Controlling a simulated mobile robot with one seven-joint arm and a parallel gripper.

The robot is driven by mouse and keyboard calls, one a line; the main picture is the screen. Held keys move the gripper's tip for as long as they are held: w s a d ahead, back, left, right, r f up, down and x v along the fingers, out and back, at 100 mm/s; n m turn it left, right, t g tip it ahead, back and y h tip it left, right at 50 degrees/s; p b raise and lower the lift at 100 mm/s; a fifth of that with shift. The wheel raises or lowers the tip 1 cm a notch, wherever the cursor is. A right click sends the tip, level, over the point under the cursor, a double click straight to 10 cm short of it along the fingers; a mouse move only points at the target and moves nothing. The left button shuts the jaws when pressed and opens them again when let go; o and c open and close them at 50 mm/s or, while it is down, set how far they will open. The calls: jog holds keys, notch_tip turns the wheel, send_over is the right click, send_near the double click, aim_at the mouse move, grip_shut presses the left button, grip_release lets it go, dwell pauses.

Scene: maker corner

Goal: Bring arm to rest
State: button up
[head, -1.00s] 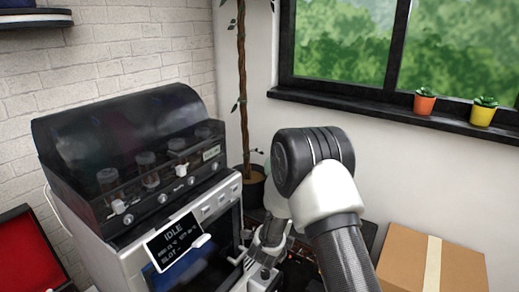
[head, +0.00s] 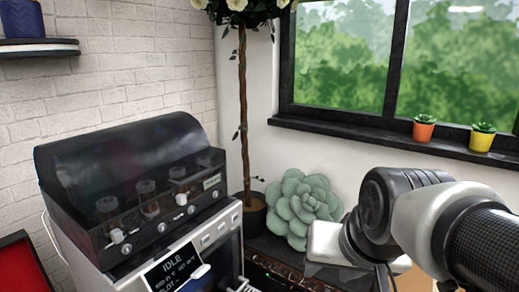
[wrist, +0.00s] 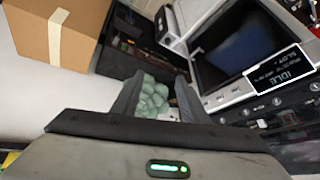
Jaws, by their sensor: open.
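My arm (head: 440,225) reaches in from the right edge of the head view, bent at a dark joint, and a pale part of it points left and down. My gripper (wrist: 156,92) shows in the wrist view with its two dark fingers apart and nothing held between them. A green succulent (wrist: 153,97) appears in the gap between the fingers but lies beyond them. In the head view the fingertips cannot be made out.
A machine with a dark hood (head: 125,170) and an "IDLE" screen (head: 177,270) stands at the left. The large succulent (head: 303,208) stands beside a potted tree (head: 252,215). A cardboard box (wrist: 60,30) shows in the wrist view. Two small pots (head: 423,131) stand on the sill.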

jog(key=s+d+n, duration=0.1)
jog(key=s+d, duration=0.1)
jog(key=s, duration=0.3)
notch_tip(320, 180, up, 24)
jog(key=p, duration=2.4)
jog(key=shift+s+n+g+h, duration=0.2)
jog(key=shift+n+g+h, duration=0.1)
jog(key=shift+g, duration=0.1)
jog(key=shift+c, duration=0.4)
